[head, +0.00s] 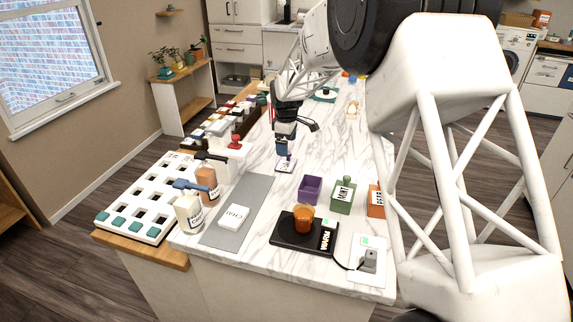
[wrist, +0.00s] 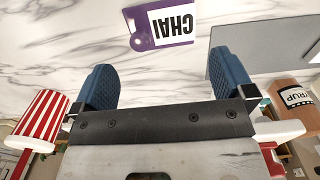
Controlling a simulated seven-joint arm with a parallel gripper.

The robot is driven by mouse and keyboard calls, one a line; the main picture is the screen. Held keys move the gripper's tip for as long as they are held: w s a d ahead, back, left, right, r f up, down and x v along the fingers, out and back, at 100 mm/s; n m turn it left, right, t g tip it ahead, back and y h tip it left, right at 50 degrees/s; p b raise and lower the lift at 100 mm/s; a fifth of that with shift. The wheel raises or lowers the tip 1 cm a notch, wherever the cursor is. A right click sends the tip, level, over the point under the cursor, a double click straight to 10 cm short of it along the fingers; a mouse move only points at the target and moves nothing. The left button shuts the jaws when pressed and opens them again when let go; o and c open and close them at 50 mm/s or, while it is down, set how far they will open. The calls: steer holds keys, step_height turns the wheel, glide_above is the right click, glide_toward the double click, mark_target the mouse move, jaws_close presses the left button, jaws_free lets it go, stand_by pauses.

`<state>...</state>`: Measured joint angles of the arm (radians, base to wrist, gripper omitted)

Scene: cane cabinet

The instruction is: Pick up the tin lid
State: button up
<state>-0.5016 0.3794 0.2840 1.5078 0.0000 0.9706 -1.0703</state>
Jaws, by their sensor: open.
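A flat purple piece (head: 286,164) with a white label lies on the marble counter and matches the open purple tin (head: 310,188) in colour; I take it for the tin lid. In the wrist view the lid (wrist: 181,30) shows "CHAI" upside down and a small hole in one corner. My gripper (head: 286,147) is just above or beside the lid in the head view. In the wrist view my gripper (wrist: 165,78) has its two blue fingers wide apart with nothing between them. The lid lies beyond the fingertips, untouched.
A green tin (head: 343,196), an orange tin (head: 376,202) and a black scale (head: 286,236) with an orange cup (head: 303,219) stand to the front right. A grey mat (head: 254,190) holds a white CHAI block (head: 234,217). Two pump bottles stand left. Bare marble surrounds the lid.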

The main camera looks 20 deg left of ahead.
mark_target(286, 164)
steer(key=shift+f, duration=0.1)
steer(key=shift+f, duration=1.15)
steer(key=shift+f, duration=0.15)
steer(key=shift+s+f, duration=0.1)
steer(key=shift+f, duration=2.35)
steer(key=c, duration=0.6)
